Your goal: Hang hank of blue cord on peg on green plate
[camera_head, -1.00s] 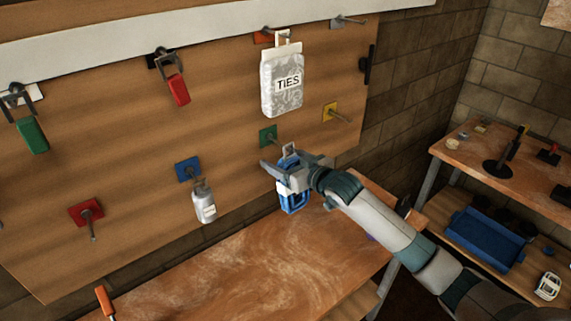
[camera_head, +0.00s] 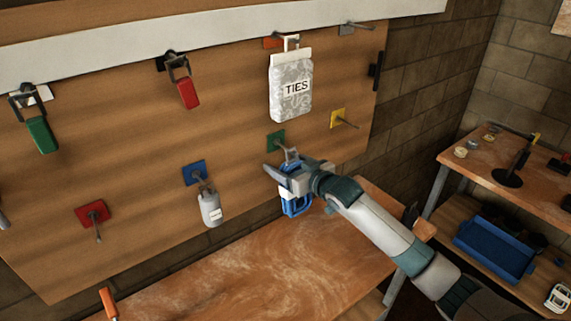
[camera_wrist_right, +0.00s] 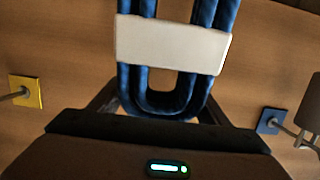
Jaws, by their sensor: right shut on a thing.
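The green plate (camera_head: 275,139) is on the pegboard, with its peg pointing out toward me. My right gripper (camera_head: 287,177) is shut on the hank of blue cord (camera_head: 296,204), just below and in front of that plate. In the right wrist view the blue cord (camera_wrist_right: 165,97) carries a white band (camera_wrist_right: 172,45). My left gripper is not in view.
A bag marked TIES (camera_head: 291,88) hangs above the green plate. A yellow plate (camera_head: 338,118) with a bare peg is to its right. A grey bottle-like item (camera_head: 210,208) hangs at the blue plate (camera_head: 194,173). A wooden bench (camera_head: 240,270) lies below.

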